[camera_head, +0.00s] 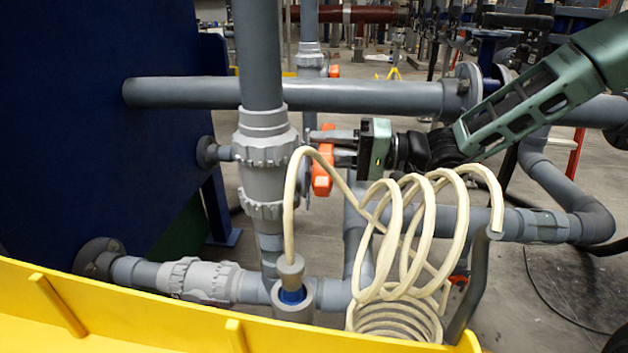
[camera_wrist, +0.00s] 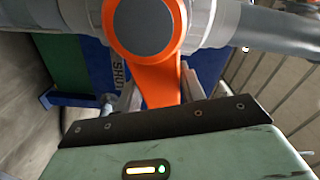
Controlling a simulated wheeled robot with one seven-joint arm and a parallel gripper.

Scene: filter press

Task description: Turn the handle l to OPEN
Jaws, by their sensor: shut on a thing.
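The orange valve handle (camera_head: 322,172) sits on the grey pipework right of the thick vertical pipe in the head view. In the wrist view the same handle (camera_wrist: 150,27) has a round hub with a grey centre and a lever pointing down toward my gripper. My gripper (camera_head: 334,148) reaches in from the right. In the wrist view my gripper (camera_wrist: 160,90) has one finger on each side of the lever and is shut on it. The lever's end is hidden behind the gripper body.
A coiled cream hose (camera_head: 408,235) hangs in front of and below my gripper. A horizontal grey pipe (camera_head: 350,96) runs just above it. A dark blue panel (camera_head: 90,160) fills the left, and a yellow rail (camera_head: 150,315) crosses the front.

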